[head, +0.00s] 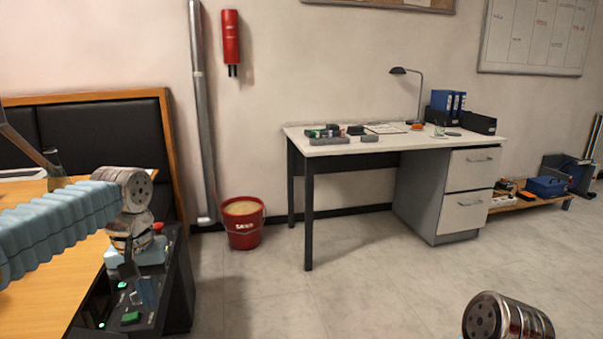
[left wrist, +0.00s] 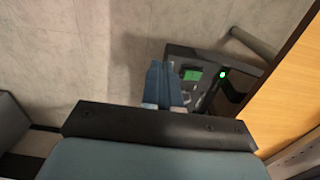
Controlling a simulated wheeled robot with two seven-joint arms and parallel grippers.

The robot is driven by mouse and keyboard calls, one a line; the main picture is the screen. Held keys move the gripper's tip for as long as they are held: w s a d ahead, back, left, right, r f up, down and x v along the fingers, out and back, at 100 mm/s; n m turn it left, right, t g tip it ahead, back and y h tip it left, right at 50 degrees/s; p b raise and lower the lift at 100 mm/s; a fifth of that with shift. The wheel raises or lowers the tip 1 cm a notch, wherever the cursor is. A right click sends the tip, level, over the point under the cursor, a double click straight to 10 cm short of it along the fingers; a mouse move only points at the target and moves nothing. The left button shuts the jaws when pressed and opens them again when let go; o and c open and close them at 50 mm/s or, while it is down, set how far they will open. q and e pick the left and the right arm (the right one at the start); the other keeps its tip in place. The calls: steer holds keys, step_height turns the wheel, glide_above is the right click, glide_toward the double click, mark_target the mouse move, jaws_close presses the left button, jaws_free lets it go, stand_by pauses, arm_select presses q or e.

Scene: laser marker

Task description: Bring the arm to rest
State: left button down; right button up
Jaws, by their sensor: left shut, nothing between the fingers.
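My left arm comes in from the left in a pale blue ribbed sleeve, with its metal wrist over the dark machine (head: 180,285). My left gripper (head: 143,290) points down in front of the machine's control panel, partly hard to make out against it. In the left wrist view the blue fingers (left wrist: 162,85) are together with nothing between them. The machine's panel (left wrist: 192,75) with a lit green button shows just beyond them; I cannot tell whether they touch it. A metal part of my right arm shows at the lower right; its gripper is out of view.
The machine stands at the edge of a wooden table (head: 35,190) with a glass flask (head: 55,182). A red sand bucket (head: 243,232) stands by the wall. A white desk (head: 340,148) with a lamp stands further back. The floor between is clear.

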arm_select(q)
steer(key=w+d+f+m+h, duration=0.1)
steer(key=d+f, duration=0.3)
steer(key=f, duration=0.5)
steer(key=d+f+h, duration=0.1)
steer(key=d+f, duration=0.2)
steer(key=f, duration=0.6)
steer(key=w+d+f+m+h, duration=0.1)
steer(key=d+f, duration=0.3)
steer(key=f, duration=0.5)
steer(key=s+d+f, duration=0.2)
steer(key=s+f, duration=0.7)
steer(key=s+d+f+n+h, duration=0.1)
steer(key=s+d+f, duration=0.2)
steer(key=s+f, duration=0.5)
steer(key=shift+s+d+f+t, duration=0.3)
steer(key=shift+s+d+f, duration=0.1)
steer(key=shift+f, duration=0.5)
steer(key=shift+a, duration=0.1)
